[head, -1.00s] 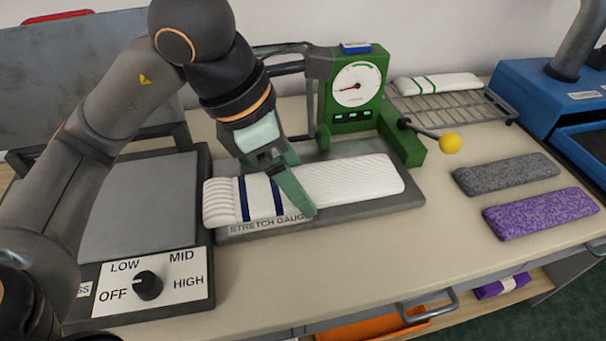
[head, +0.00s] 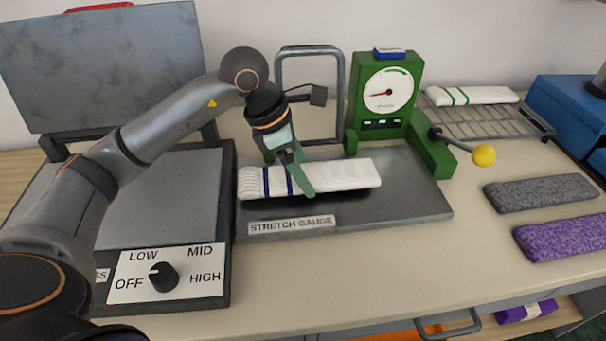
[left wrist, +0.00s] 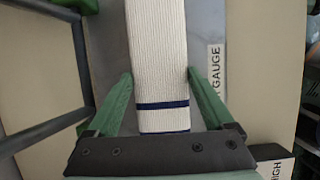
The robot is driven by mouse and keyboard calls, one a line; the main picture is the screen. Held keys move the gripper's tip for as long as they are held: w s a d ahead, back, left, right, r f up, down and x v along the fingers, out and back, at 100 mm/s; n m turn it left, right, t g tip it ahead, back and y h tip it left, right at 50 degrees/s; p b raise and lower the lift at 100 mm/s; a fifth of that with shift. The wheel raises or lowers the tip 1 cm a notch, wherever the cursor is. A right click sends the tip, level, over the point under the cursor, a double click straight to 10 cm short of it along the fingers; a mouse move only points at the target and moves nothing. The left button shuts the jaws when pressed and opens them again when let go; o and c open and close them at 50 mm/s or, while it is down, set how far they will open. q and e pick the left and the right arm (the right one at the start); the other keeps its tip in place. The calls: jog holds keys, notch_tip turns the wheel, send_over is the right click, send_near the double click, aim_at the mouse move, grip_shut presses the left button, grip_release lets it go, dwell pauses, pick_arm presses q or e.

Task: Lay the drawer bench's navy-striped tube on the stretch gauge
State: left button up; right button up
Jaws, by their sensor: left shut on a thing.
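The white ribbed tube with navy stripes (head: 345,175) is in the head view, lengthwise over the grey bed of the stretch gauge (head: 412,195). Its left end is near the bed's left edge. I cannot tell whether its underside touches the bed. My left gripper (head: 297,180) is shut across the tube near its striped end, coming from above. The gauge's green dial post (head: 385,95) stands behind. My right gripper is not in view.
A lever with a yellow knob (head: 484,155) sticks out at the gauge's right. The press with its heat dial (head: 163,277) is at the left, its lid raised. A rack (head: 480,122) holds a green-striped tube (head: 472,96). Grey (head: 540,193) and purple (head: 562,238) tubes lie at the right.

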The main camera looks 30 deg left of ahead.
pick_arm(q)
jog(key=shift+f, duration=0.7)
jog(key=shift+f, duration=0.2)
jog(key=o, duration=1.1)
jog(key=shift+r, duration=0.1)
jog(key=shift+c, duration=0.2)
jog(key=shift+r, duration=0.1)
